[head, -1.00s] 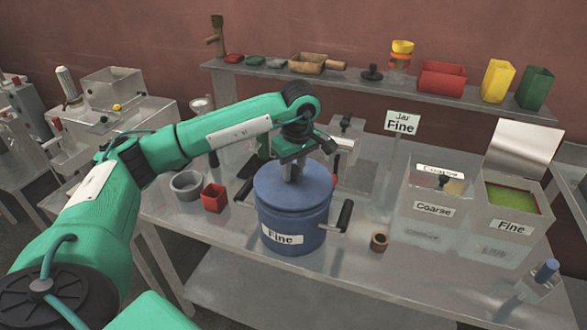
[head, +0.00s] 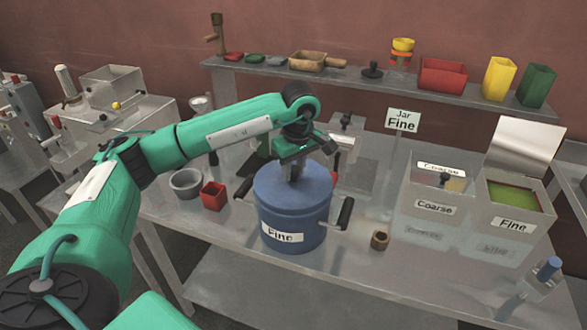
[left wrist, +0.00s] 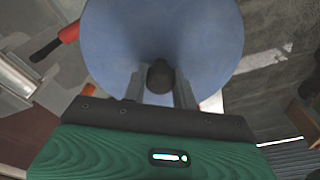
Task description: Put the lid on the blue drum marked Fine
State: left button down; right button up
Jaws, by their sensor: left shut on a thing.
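The blue drum (head: 291,225) marked Fine stands upright on the metal table, with a black handle on each side. Its blue lid (head: 268,185) sits level on the drum's top, and I see no gap between them in the head view. My left gripper (head: 293,176) is over the middle of the lid, pointing down, shut on the lid's knob. In the left wrist view the lid (left wrist: 205,40) fills the upper middle, and the dark knob (left wrist: 160,77) is between the fingers. The knob is mostly hidden in the head view. My right gripper is not in view.
A red cup (head: 214,196) and a grey bowl (head: 186,184) stand left of the drum. A small brown ring (head: 380,240) lies to its right. Bins marked Coarse (head: 432,208) and Fine (head: 512,222) stand further right. A shelf (head: 380,90) runs along the back.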

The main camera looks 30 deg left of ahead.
pick_arm(q)
jog(key=c, duration=1)
grip_release()
jog(key=shift+c, duration=0.2)
jog(key=shift+r, duration=0.1)
jog(key=shift+r, duration=0.2)
notch_tip(320, 180, up, 13)
jog(key=d+b, duration=0.1)
jog(key=shift+s+d+b, duration=0.25)
jog(key=shift+s+b, duration=0.05)
jog(key=shift+b, duration=0.05)
